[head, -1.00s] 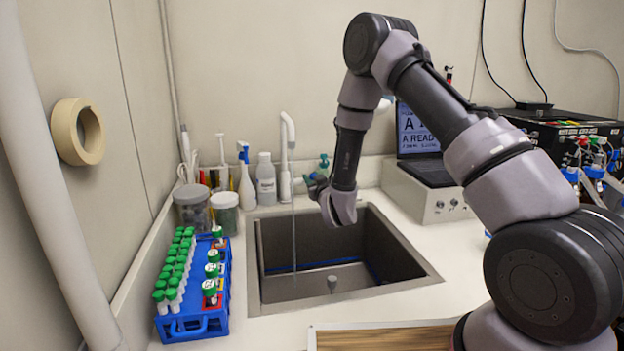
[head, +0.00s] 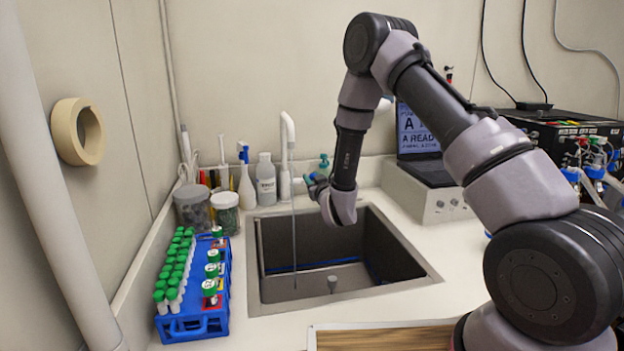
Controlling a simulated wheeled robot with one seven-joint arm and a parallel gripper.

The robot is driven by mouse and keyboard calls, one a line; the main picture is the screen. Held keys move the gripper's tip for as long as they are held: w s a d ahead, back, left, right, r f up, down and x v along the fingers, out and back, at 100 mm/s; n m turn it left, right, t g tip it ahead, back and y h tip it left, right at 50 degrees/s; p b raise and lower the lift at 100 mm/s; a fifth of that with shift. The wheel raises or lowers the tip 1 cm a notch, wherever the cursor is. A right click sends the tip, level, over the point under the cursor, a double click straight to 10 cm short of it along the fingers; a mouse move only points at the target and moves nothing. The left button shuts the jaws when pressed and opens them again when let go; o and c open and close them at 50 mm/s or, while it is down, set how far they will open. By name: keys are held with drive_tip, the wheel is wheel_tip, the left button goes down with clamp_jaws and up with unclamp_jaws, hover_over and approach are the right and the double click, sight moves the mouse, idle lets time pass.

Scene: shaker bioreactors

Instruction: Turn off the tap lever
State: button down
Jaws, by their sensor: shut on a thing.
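The white tap (head: 287,150) stands behind the sink, its spout curved at the top. A thin stream of water (head: 294,230) runs down from it into the dark sink (head: 330,292). My gripper (head: 313,183) is at the right side of the tap, at about the height of the tap's lower body. It is shut at the place of the tap lever, which is small and mostly hidden by the fingers.
A blue rack (head: 196,325) with several green-capped tubes stands left of the sink. Two jars (head: 226,216), a grey bottle (head: 265,182) and a spray bottle (head: 246,182) crowd the tap's left. A laptop (head: 425,160) on a white box is at the right.

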idle(0.4)
drive_tip(key=shift+w+a+r+g, duration=0.1)
drive_tip(key=shift+w+r+g, duration=0.2)
drive_tip(key=shift+r+g, duration=0.15)
drive_tip(key=shift+w+r+g, duration=0.25)
drive_tip(key=shift+r+g, duration=0.1)
drive_tip(key=shift+r, duration=0.2)
drive_tip(key=c, duration=0.9)
unclamp_jaws()
drive_tip(key=shift+o, duration=0.2)
drive_tip(key=shift+s, duration=0.1)
drive_tip(key=v, duration=1)
drive_tip(key=shift+s, duration=0.3)
drive_tip(key=shift+o, duration=0.3)
